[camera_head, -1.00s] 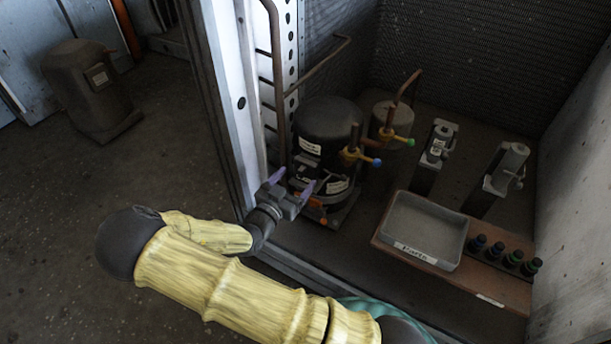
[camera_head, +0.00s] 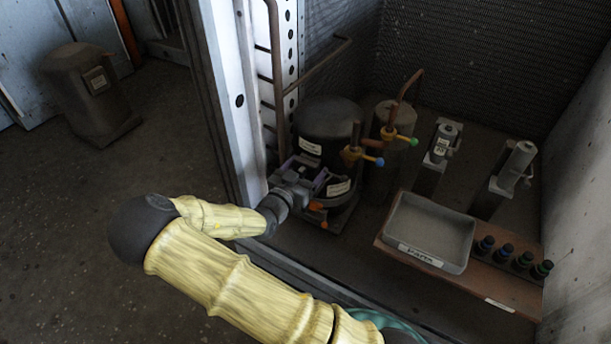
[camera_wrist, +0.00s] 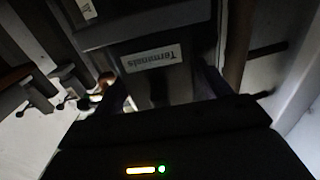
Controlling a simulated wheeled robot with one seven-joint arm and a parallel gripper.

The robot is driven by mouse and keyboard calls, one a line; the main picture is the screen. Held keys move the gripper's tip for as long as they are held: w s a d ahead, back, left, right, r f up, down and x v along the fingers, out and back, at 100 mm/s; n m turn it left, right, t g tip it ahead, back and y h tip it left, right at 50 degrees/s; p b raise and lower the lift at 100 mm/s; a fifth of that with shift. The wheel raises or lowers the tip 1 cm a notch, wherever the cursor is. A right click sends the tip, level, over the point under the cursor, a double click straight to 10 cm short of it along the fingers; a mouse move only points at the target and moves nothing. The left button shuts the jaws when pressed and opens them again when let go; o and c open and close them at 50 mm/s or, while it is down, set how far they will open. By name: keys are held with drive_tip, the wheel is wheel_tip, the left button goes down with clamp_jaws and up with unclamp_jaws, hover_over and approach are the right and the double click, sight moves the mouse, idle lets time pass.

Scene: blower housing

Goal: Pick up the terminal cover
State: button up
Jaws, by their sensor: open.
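The terminal cover (camera_wrist: 150,82) is a dark box with a white label reading "Terminals", seen upside down in the wrist view. It is on the side of the black compressor (camera_head: 330,118). My gripper (camera_head: 304,172) is at the compressor's front, with its two purple-grey fingers apart. In the wrist view the fingers stand on either side of the cover. I cannot tell whether they touch it. In the head view my gripper largely hides the cover.
A grey parts tray (camera_head: 432,226) sits on a brown board (camera_head: 385,246) at the right, beside several dark capped bottles (camera_head: 503,252). Copper pipes and valves (camera_head: 362,156) with blue and green caps stand close right of my gripper. A metal frame post (camera_head: 232,100) is at the left.

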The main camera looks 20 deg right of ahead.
idle(0.4)
drive_tip(key=c, duration=0.8)
drive_tip(key=shift+o, duration=0.2)
drive_tip(key=shift+r, duration=0.1)
wheel_tip(320, 180, up, 18)
drive_tip(key=p, duration=0.9)
drive_tip(key=shift+p, duration=0.4)
